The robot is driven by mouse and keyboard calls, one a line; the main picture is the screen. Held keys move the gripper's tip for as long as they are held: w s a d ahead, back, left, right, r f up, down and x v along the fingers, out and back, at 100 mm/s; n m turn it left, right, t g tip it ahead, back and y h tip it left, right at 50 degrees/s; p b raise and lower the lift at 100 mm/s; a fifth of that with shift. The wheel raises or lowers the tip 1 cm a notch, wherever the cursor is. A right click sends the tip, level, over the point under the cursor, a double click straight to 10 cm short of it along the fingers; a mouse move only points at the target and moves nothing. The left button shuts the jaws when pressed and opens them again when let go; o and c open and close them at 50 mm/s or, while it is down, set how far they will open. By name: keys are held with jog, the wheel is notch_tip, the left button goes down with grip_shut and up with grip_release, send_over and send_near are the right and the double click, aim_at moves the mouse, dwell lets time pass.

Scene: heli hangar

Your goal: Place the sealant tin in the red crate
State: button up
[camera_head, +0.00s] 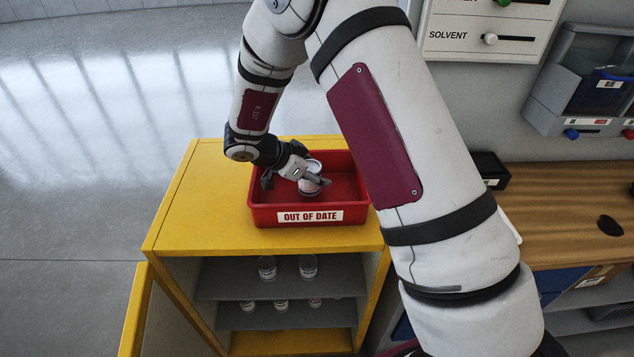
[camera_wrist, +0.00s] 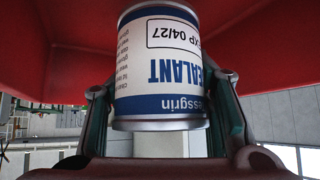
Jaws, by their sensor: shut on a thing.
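The sealant tin (camera_wrist: 160,75), white and blue with "SEALANT" and "EXP 04/27" on its label, is between the two fingers of my gripper (camera_wrist: 165,125) in the wrist view. The label reads upside down there. In the head view my gripper (camera_head: 296,178) is shut on the tin (camera_head: 309,186) inside the outline of the red crate (camera_head: 295,216), which is marked "OUT OF DATE". The crate stands on top of the yellow cabinet. I cannot tell whether the tin touches the crate floor.
The yellow cabinet (camera_head: 190,200) has its door (camera_head: 135,310) open, with several tins on its grey shelves (camera_head: 225,278). A wooden worktop (camera_head: 560,200) with a black tray (camera_head: 490,168) is at the right. Wall panels and bins stand behind it. The floor at the left is clear.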

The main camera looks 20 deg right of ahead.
jog(key=shift+f, duration=1.45)
jog(key=shift+f, duration=0.15)
jog(key=o, duration=1.4)
jog(key=shift+o, duration=0.2)
